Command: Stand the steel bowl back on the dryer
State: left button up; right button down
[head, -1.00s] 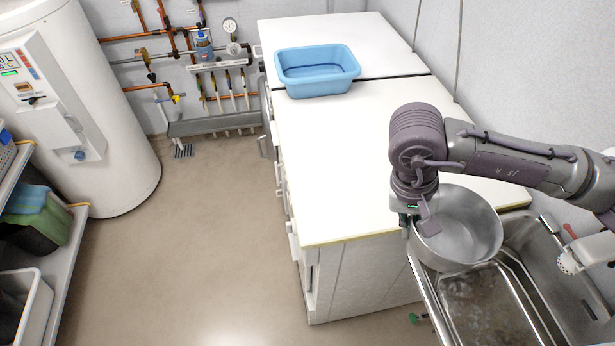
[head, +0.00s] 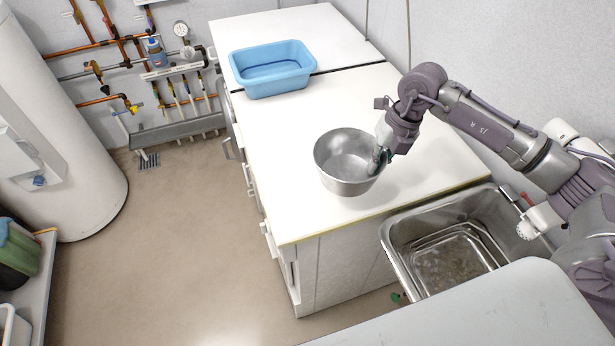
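The steel bowl (head: 340,180) is upright over the white top of the dryer (head: 290,215), towards its front right part. I cannot tell for sure whether its base touches the top. My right gripper (head: 379,160) is at the bowl's right rim, with its fingers closed around the rim wall; part of the fingers is hidden by the bowl. My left gripper is not in view.
A blue plastic tub (head: 272,85) stands at the back on the white tops. The steel sink (head: 455,245) is at the right, next to the dryer. The dryer top left of the bowl is clear. A water heater (head: 55,150) stands at the far left.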

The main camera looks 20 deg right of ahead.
aim_at(332, 160)
jog(key=shift+w+f+m, duration=0.25)
jog(key=shift+w+m, duration=0.05)
jog(key=w+a+f+b, duration=0.2)
jog(key=w, duration=0.1)
jog(key=w+a+f+b, duration=0.2)
jog(key=w, duration=0.1)
jog(key=w+a+f+b, duration=0.2)
jog(key=w, duration=0.1)
jog(key=shift+a+f+b, duration=0.3)
jog(key=shift+f, duration=0.05)
jog(key=b+x, duration=0.1)
jog(key=x, duration=0.1)
jog(key=d+b+x, duration=0.1)
jog(key=b+x, duration=0.1)
jog(key=shift+s, duration=0.1)
jog(key=c, duration=1.8)
grip_release()
jog(key=shift+f, duration=0.1)
jog(key=o, duration=0.5)
